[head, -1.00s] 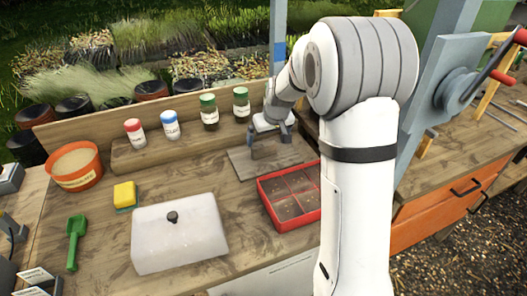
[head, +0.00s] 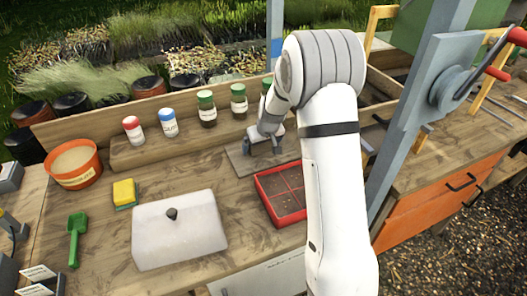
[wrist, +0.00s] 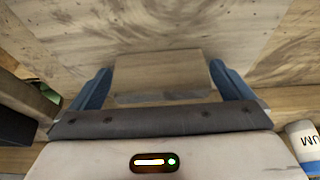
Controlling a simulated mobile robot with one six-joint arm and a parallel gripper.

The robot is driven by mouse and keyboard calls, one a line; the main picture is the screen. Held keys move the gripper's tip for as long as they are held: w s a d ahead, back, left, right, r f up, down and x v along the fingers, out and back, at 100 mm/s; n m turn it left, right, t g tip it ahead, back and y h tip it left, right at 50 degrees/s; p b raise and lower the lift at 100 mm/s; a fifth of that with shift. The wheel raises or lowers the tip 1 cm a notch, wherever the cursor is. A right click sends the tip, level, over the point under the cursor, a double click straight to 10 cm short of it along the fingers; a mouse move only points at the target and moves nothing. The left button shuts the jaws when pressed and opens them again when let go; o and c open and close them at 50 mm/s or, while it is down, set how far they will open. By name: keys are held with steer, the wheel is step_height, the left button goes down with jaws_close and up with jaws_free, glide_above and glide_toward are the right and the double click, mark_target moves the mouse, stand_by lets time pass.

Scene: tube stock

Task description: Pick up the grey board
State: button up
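The grey board (head: 240,163) lies flat on the bench, behind the red tray and in front of the jar shelf. My gripper (head: 263,149) points down at the board, its two fingers spread over the board's middle part. In the wrist view my gripper (wrist: 160,83) shows blue fingers wide apart, with a grey-brown flat-topped piece between them. I cannot tell whether this piece is part of the board, or whether the fingers touch it. My wrist hides some of the board's far side in the head view.
A red divided tray (head: 262,200) stands just in front of the board, close to my arm. Several jars, one green-capped (head: 207,109), stand on the wooden shelf (head: 150,153) behind. A white lidded box (head: 180,235), yellow sponge (head: 124,192) and green scoop (head: 77,238) lie left.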

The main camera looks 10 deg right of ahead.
steer(key=c, duration=0.9)
steer(key=shift+r, duration=0.15)
